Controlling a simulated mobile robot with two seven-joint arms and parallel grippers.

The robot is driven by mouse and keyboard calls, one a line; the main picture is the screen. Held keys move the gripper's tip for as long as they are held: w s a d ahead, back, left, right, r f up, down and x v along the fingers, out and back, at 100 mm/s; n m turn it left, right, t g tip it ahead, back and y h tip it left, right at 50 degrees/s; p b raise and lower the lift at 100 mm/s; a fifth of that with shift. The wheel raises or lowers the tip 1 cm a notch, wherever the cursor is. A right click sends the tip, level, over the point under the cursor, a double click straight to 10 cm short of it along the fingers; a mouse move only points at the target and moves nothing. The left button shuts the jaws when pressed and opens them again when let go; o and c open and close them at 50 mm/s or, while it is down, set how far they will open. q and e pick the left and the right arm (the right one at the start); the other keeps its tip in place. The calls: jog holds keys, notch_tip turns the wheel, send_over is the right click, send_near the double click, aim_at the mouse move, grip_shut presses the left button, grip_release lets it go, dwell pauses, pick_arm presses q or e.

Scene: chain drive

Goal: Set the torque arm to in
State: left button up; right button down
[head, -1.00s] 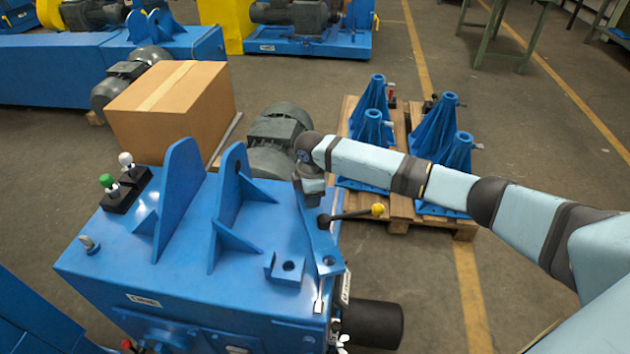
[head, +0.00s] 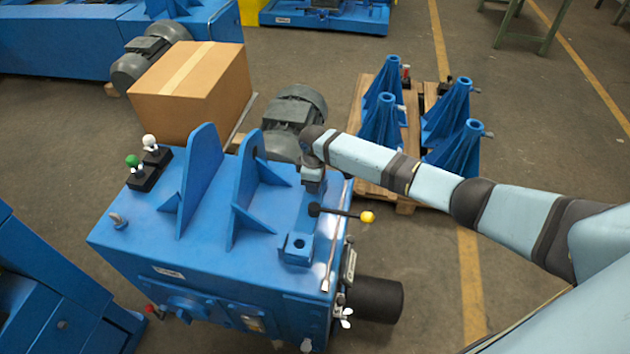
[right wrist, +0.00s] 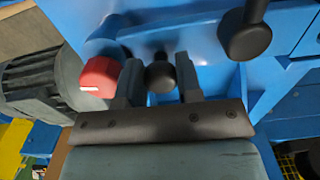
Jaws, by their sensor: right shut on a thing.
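The torque arm (head: 304,222) is a flat blue bar on top of the blue drive housing (head: 205,245). Its free end, with a round hole, lies at the small blue bracket (head: 284,257); I cannot tell whether it is fully seated. My right gripper (head: 313,187) is at the arm's far end in the head view, its fingertips hard to make out. In the right wrist view my right gripper (right wrist: 160,88) is shut on a black knob (right wrist: 160,74), one finger on each side. My left gripper is not in view.
A lever with a yellow ball (head: 368,217) sticks out right beside the torque arm. A red knob (right wrist: 100,77) is close to one finger. A grey motor (head: 294,118) and a cardboard box (head: 190,95) stand behind. Blue stands (head: 383,125) are on a pallet.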

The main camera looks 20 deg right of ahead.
jog(key=shift+a, duration=0.1)
jog(key=c, duration=1.1)
grip_release()
jog(key=shift+r, duration=0.15)
jog(key=shift+w+r, duration=0.1)
jog(key=shift+r, duration=0.25)
jog(key=shift+r+p, duration=0.65)
jog(key=shift+r, duration=5.8)
